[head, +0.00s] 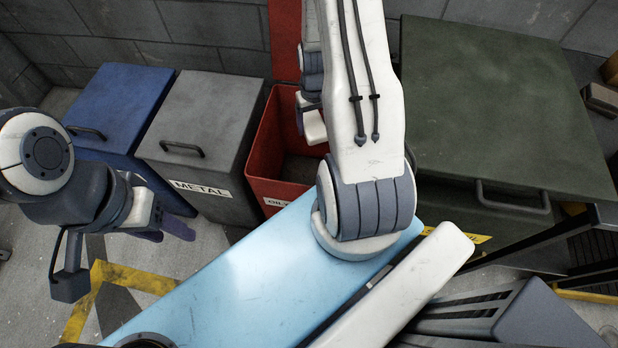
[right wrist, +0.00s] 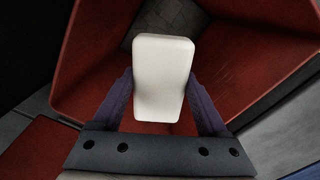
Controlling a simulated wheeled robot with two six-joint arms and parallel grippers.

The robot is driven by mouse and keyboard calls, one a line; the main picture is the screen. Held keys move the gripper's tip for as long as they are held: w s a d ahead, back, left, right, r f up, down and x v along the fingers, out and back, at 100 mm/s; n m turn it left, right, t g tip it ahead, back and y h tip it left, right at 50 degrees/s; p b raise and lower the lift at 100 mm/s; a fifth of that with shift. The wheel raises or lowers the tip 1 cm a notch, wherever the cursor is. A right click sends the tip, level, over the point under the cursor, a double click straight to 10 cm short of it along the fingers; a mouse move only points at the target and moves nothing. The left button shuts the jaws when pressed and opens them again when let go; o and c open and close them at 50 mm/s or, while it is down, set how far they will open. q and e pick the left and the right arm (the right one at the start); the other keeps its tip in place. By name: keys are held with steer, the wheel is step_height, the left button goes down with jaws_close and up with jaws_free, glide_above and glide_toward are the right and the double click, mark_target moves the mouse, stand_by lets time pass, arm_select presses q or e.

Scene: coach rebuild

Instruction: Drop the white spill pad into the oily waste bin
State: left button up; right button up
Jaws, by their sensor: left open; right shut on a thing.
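The white spill pad (right wrist: 163,80) is a rounded white block between the two fingers of my right gripper (right wrist: 162,100). In the head view my right gripper (head: 303,108) is at the red bin's opening, largely hidden by my own arm, with the pad (head: 315,128) under it. The red oily waste bin (head: 262,155) stands open, its lid raised against the wall, its label partly hidden. The right wrist view looks down into the bin's red interior (right wrist: 235,40), with a grey floor patch beyond the pad. My left gripper (head: 168,222) is open and empty at the left.
A grey bin marked METAL (head: 205,125) and a blue bin (head: 115,115) stand left of the red bin, both with lids shut. A large dark green bin (head: 490,100) stands at the right, lid shut. A dark metal frame (head: 560,235) stands at the far right.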

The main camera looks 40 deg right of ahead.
steer(key=shift+f, duration=0.5)
steer(key=shift+r, duration=0.1)
steer(key=o, duration=1.2)
step_height(320, 180, up, 10)
steer(key=shift+r+p, duration=0.25)
steer(key=shift+p, duration=0.8)
